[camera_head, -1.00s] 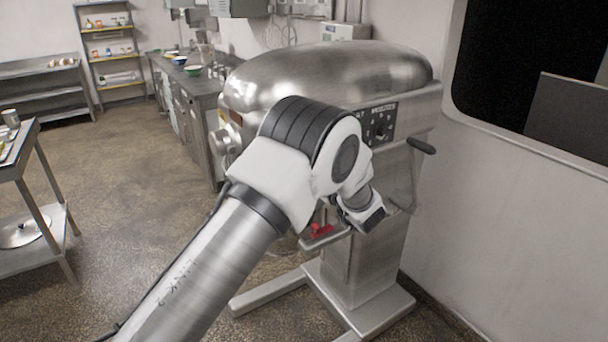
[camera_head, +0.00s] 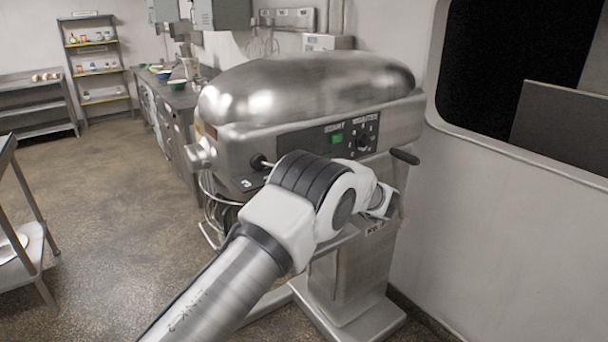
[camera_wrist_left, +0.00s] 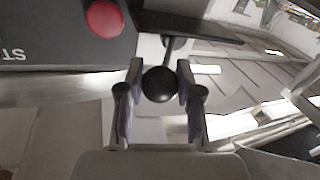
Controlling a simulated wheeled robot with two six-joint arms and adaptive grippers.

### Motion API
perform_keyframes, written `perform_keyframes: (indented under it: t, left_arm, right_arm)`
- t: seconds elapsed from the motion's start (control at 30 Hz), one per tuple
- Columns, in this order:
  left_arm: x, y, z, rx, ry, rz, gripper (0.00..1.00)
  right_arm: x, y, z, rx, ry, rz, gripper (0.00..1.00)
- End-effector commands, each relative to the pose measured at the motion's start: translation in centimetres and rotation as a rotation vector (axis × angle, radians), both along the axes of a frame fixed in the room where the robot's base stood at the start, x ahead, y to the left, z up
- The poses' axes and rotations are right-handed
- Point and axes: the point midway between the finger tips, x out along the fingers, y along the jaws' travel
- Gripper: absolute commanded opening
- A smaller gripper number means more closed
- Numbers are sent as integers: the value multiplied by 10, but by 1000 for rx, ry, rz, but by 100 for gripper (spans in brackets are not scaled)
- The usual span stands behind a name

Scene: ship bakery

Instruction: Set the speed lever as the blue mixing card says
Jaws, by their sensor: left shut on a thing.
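The steel mixer (camera_head: 310,85) stands ahead of me. Its dark panel carries a green start button (camera_head: 336,138) and a rotary dial (camera_head: 362,142). A dark plate marked 3 (camera_head: 246,184) sits on its left part, below a round black piece (camera_head: 257,161) with a thin rod. In the left wrist view, my left gripper (camera_wrist_left: 159,92) is shut around the speed lever's black ball knob (camera_wrist_left: 159,84). A red button (camera_wrist_left: 104,18) is close by at the upper left. In the head view my arm hides this gripper. The blue mixing card and my right gripper are not in view.
A black side handle (camera_head: 405,157) sticks out at the mixer's right, near the wall. A steel counter (camera_head: 185,98) with bowls runs behind at the left. A shelf rack (camera_head: 97,72) stands farther back. The floor at left is mostly clear.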

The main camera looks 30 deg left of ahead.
Motion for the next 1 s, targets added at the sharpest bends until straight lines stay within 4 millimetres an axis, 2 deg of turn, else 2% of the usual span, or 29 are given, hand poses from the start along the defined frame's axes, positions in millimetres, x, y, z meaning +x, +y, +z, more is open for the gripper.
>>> perform_keyframes:
  t: [0.1,0.13,0.2,0.5,0.63,1.0]
  left_arm:
    - [1,0,4,4,-6,-3,0]
    - [1,0,4,4,-7,-4,38]
    - [1,0,4,3,-6,-4,61]
    - [1,-1,2,2,-4,-4,61]
    - [0,-12,2,2,-3,-5,61]
    - [-12,-99,2,2,-4,-6,61]
  right_arm:
    - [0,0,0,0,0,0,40]
    - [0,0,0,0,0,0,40]
    - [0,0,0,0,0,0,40]
    - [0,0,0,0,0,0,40]
    - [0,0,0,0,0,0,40]
    - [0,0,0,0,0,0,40]
